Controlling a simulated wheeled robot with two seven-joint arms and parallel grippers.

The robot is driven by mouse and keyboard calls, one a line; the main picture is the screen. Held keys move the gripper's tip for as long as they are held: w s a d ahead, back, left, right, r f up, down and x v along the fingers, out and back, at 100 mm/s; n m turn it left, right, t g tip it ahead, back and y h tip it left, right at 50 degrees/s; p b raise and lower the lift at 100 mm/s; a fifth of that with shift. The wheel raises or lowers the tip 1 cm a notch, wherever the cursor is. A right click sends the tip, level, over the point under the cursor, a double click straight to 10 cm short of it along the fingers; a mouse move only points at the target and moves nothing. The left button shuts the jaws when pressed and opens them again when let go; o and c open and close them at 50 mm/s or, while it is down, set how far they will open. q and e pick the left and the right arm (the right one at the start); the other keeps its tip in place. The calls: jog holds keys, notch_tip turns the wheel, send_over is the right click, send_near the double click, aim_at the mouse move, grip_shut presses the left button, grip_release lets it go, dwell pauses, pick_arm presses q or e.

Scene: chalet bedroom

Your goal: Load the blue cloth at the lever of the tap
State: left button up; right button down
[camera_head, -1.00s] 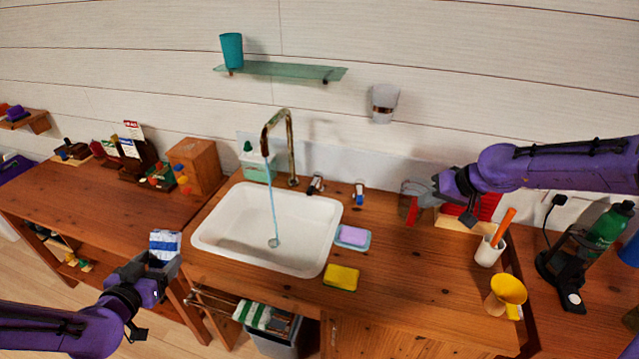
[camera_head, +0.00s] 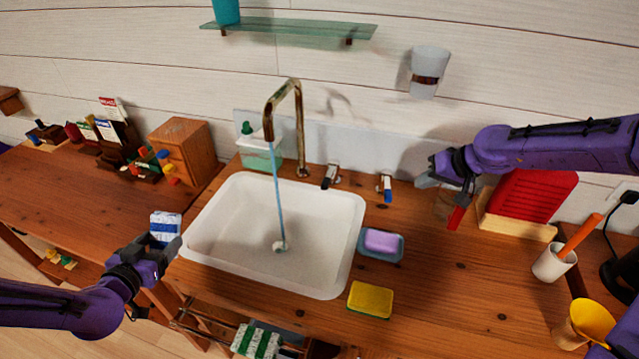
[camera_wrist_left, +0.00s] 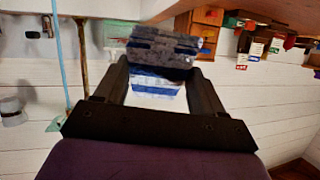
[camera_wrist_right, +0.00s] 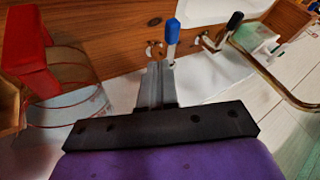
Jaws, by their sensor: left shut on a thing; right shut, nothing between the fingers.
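The blue and white striped cloth (camera_head: 165,223) is held in my left gripper (camera_head: 163,248), left of the sink. In the left wrist view the folded cloth (camera_wrist_left: 155,88) sits between the fingers. The tap has a tall brass spout (camera_head: 298,125) with blue water running into the white sink (camera_head: 205,222). Right of it are a black-tipped lever (camera_head: 330,175) and a blue-tipped lever (camera_head: 387,187). My right gripper (camera_head: 424,182) is shut and empty, just right of the blue-tipped lever and apart from it. The blue-tipped lever (camera_wrist_right: 173,32) shows ahead of the shut fingers in the right wrist view.
A glass shelf (camera_head: 290,27) hangs above.

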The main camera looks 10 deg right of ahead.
aim_at(387, 185)
jog(key=x, duration=0.8)
jog(key=shift+w+a+f+p, duration=0.15)
jog(key=shift+f+p, duration=0.2)
